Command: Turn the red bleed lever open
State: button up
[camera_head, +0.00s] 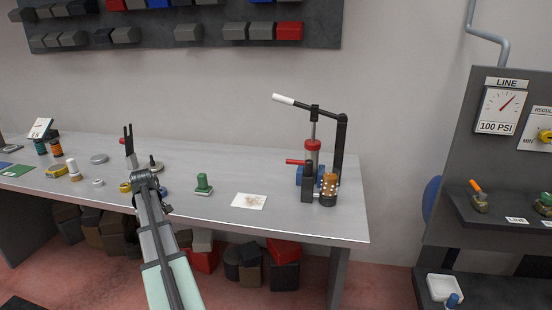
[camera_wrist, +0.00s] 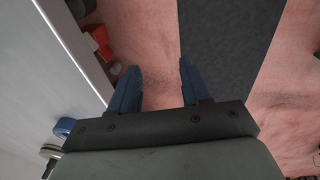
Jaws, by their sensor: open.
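The red bleed lever (camera_head: 295,162) appears as a short red bar sticking out to the left, low on a hand-pump device at the right of the workbench. The device has a red collar (camera_head: 312,146), a blue block and a long black pump handle with a white grip (camera_head: 284,99). My gripper (camera_wrist: 159,68) is open and empty in the wrist view, its dark blue fingers over the floor beside the bench edge. In the head view my arm ends near the bench's front edge, well left of the lever. The lever is not visible in the wrist view.
The workbench (camera_head: 330,226) holds a green-topped part (camera_head: 203,183), a stained white sheet (camera_head: 249,201) and several small parts at left. A black cylinder and an orange-topped canister (camera_head: 329,188) stand close before the pump. A gauge panel (camera_head: 503,110) stands at right.

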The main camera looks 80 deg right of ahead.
jog(key=s+d+r, duration=0.9)
jog(key=s+d, duration=0.2)
jog(key=d, duration=0.2)
notch_tip(320, 180, up, 21)
jog(key=h, duration=0.1)
send_over(291, 161)
jog(key=a, duration=0.2)
jog(key=shift+g, duration=0.4)
jog(key=f, duration=0.4)
jog(key=d+f, duration=0.1)
jog(key=f, duration=0.3)
jog(key=d+f, duration=0.1)
jog(key=f, duration=0.4)
jog(key=shift+d, duration=0.1)
jog(key=shift+c, duration=0.3)
grip_shut()
